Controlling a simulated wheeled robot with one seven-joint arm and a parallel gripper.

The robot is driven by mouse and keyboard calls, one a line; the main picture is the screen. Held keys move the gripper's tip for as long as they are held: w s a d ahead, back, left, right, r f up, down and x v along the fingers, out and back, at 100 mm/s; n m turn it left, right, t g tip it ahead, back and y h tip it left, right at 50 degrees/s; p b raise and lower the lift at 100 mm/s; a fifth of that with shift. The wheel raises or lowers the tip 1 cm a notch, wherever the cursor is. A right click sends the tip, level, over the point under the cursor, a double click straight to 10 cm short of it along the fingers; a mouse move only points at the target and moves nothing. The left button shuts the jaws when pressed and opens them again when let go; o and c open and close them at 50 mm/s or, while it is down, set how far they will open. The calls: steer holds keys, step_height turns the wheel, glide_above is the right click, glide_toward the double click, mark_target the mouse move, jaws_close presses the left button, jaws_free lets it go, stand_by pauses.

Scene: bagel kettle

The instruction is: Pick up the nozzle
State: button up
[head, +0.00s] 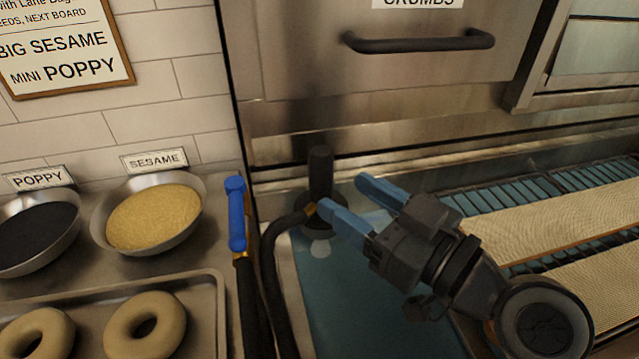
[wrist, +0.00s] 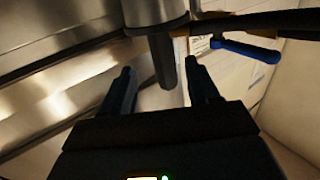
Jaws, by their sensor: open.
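The nozzle appears to be the dark upright grip (head: 320,170) on a round base, joined to a black hose by a brass fitting. It stands against the steel wall, just left of my gripper (head: 342,193). My gripper is open, its two blue fingers pointing left towards the grip. In the wrist view the grip (wrist: 165,62) shows between and beyond the two fingertips (wrist: 160,70), below a round metal body (wrist: 152,12). No contact is visible. The nearer finger partly hides the base in the head view.
A blue lever (head: 236,212) with a brass fitting stands to the left, beside the black hose (head: 272,275). Bowls of sesame (head: 155,222) and poppy (head: 38,238) and a bagel tray (head: 220,300) lie further left. Slatted racks with cloth-covered boards (head: 550,215) are right. A drawer handle (head: 420,42) juts out above.

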mark_target(330, 186)
steer(key=p+x, duration=0.1)
steer(key=x, duration=0.3)
steer(key=shift+a+r, duration=0.2)
steer(key=shift+a, duration=0.15)
steer(key=shift+w+a+f+p, duration=0.15)
steer(key=shift+w+a+p, duration=0.2)
steer(key=shift+w+a, duration=0.1)
steer(key=shift+c, duration=0.2)
jaws_close()
